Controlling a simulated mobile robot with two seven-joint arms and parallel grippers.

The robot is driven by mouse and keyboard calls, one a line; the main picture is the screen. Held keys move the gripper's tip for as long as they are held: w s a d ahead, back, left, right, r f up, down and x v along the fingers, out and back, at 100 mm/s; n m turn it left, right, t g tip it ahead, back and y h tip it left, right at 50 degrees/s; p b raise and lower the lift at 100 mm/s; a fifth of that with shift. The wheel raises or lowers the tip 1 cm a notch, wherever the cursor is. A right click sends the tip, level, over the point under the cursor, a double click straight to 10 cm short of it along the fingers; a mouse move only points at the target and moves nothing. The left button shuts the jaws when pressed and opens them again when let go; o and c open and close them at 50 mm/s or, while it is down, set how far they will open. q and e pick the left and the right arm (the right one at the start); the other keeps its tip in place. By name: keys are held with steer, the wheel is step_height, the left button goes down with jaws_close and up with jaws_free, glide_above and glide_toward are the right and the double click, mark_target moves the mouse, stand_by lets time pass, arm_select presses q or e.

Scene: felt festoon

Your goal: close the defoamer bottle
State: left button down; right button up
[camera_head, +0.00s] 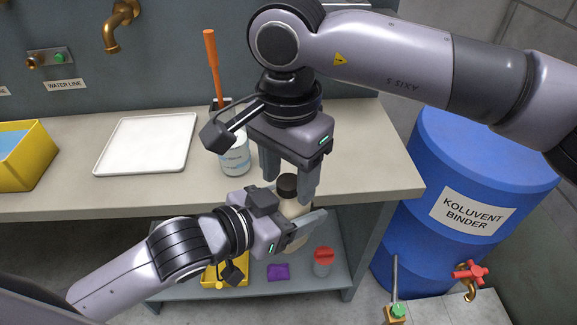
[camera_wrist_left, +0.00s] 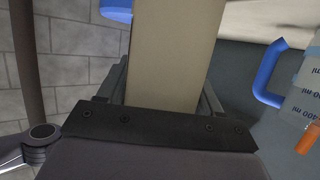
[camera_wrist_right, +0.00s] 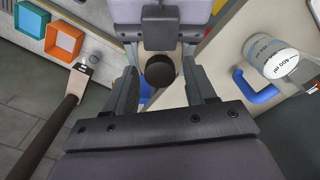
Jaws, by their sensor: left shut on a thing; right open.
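The defoamer bottle (camera_head: 293,209) is a beige bottle with a dark round cap (camera_head: 287,184) at its top. It is upright at the front of the bench. My left gripper (camera_head: 308,226) is shut around the bottle's body, and its beige side (camera_wrist_left: 174,55) fills the space between the fingers in the left wrist view. My right gripper (camera_head: 289,186) points down from above, open, with its fingers on either side of the cap. In the right wrist view the cap (camera_wrist_right: 160,70) lies between the fingers, with gaps showing. I cannot tell whether the cap is seated on the neck.
A beaker (camera_head: 236,160) with a blue handle stands close behind on the bench (camera_head: 370,150). A white tray (camera_head: 148,143) and yellow bin (camera_head: 30,165) are to the left. A blue drum (camera_head: 420,190) stands right. The lower shelf holds a red-topped jar (camera_head: 323,262).

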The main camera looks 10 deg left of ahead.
jaws_close()
steer(key=m, duration=0.6)
steer(key=shift+m, duration=0.3)
steer(key=shift+o, duration=0.4)
jaws_free()
steer(key=shift+r, duration=0.1)
steer(key=shift+r, duration=2.2)
steer(key=shift+c, duration=0.4)
